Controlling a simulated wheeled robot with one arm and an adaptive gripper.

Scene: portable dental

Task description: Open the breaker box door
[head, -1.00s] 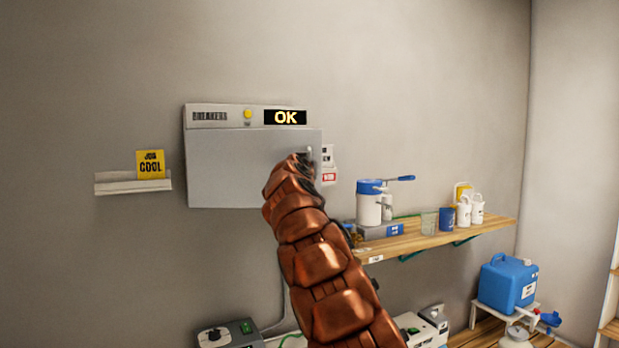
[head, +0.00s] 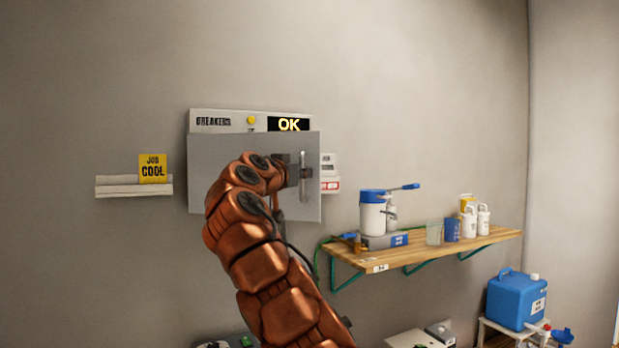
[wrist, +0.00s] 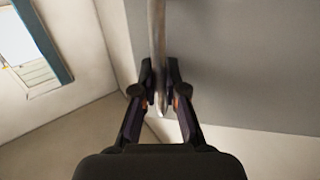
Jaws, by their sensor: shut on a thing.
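The breaker box (head: 225,121) is on the wall, with a "BREAKERS" label, a yellow button and an "OK" display on its top strip. Its grey door (head: 225,150) looks slightly ajar, the right edge standing out toward me. The upright metal bar handle (head: 303,155) is near the door's right edge. My gripper (head: 298,175) is at the handle, coming from the left. In the wrist view, my gripper (wrist: 158,95) is shut on the handle (wrist: 157,40), with the door's face (wrist: 240,60) to the right. The box interior is hidden.
Small labels (head: 330,173) sit right of the box. A small wall ledge with a yellow card (head: 152,168) is at left. A wooden shelf (head: 350,258) with a blue-topped pot and containers is at lower right. A blue jug (head: 514,300) stands lower. The wall above is clear.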

